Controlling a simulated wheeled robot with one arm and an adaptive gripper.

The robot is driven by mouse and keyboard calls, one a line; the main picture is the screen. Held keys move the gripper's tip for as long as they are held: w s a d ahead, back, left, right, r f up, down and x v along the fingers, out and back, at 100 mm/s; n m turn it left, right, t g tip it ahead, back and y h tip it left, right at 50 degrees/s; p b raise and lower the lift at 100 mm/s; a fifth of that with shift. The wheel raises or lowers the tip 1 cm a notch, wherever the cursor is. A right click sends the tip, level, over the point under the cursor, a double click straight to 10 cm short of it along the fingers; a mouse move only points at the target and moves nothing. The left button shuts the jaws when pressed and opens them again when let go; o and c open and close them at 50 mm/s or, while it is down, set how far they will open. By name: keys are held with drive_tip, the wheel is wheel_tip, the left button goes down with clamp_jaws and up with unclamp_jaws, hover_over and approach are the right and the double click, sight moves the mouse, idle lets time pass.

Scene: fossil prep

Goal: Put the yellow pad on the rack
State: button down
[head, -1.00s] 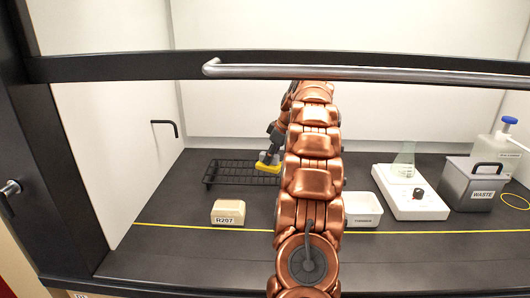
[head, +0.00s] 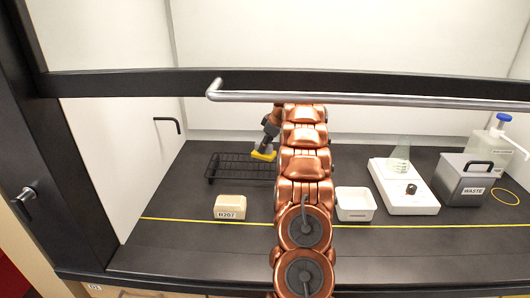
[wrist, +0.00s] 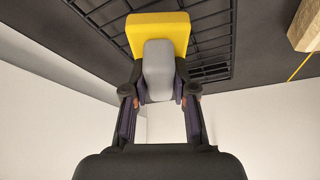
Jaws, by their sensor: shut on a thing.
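The yellow pad (head: 263,156) is held by my gripper (head: 264,146), and it hangs at the right end of the black wire rack (head: 226,168). In the wrist view the yellow pad (wrist: 158,30) has a grey block-like grip (wrist: 158,70) that sits between the two fingers of my gripper (wrist: 160,92). The rack (wrist: 205,35) lies beyond the pad in that view. I cannot tell whether the pad touches the rack's wires. My copper arm hides the area just right of the rack in the head view.
A beige block labelled R207 (head: 230,207) lies in front of the rack. A white tray (head: 355,204), a white hotplate (head: 404,186) with a flask (head: 399,155) and a grey waste bin (head: 465,180) stand to the right. The sash handle bar (head: 370,98) crosses above.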

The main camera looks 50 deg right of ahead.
sight(265, 154)
drive_tip(key=shift+f, duration=1.7)
drive_tip(key=shift+f, duration=0.2)
drive_tip(key=c, duration=0.9)
unclamp_jaws()
drive_tip(key=shift+c, duration=0.2)
drive_tip(key=shift+s+r, duration=0.1)
drive_tip(key=shift+r, duration=0.05)
drive_tip(key=b+v, duration=0.2)
drive_tip(key=v, duration=0.6)
drive_tip(key=shift+r, duration=0.45)
drive_tip(key=shift+v, duration=1.6)
drive_tip(key=shift+s, duration=0.1)
